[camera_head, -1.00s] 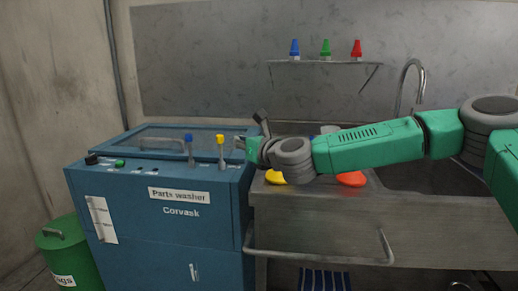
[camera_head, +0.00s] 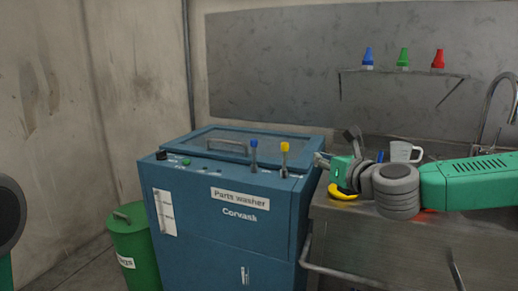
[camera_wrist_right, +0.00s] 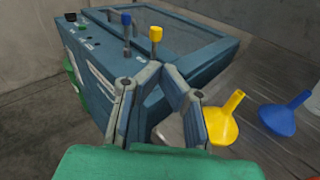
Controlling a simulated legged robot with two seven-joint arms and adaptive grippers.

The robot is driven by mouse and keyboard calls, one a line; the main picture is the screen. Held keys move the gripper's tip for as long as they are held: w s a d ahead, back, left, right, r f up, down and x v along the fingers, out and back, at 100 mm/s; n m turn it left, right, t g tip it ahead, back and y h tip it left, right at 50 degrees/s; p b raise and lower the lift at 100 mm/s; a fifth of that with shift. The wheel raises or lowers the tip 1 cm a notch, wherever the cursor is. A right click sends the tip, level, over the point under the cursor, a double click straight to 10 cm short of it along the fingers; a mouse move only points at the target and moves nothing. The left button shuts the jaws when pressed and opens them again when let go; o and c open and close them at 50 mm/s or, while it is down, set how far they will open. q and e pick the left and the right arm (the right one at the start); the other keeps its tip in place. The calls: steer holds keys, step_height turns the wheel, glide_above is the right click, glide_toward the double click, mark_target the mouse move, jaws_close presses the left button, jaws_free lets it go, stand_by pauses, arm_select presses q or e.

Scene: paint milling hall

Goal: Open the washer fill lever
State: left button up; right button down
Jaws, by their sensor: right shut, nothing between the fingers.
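The blue parts washer (camera_head: 225,235) stands left of the sink, with a blue-topped lever (camera_head: 254,157) and a yellow-topped lever (camera_head: 285,160) upright on its top front edge. The small labels by them are too small to read, so I cannot tell which one is the fill lever. In the right wrist view the blue-topped lever (camera_wrist_right: 126,35) and the yellow-topped lever (camera_wrist_right: 155,42) show beyond the fingers. My right gripper (camera_head: 319,158) is just right of the yellow-topped lever, apart from it. Its fingertips (camera_wrist_right: 160,70) meet with nothing between them. My left gripper is out of view.
A yellow funnel (camera_wrist_right: 224,119) and a blue funnel (camera_wrist_right: 286,114) lie on the sink's metal top by my right gripper. A white jug (camera_head: 404,152) stands behind my right wrist. A green bin (camera_head: 137,250) is left of the washer. Bottles stand on the wall shelf (camera_head: 400,72).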

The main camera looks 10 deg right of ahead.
steer(key=shift+a, duration=0.25)
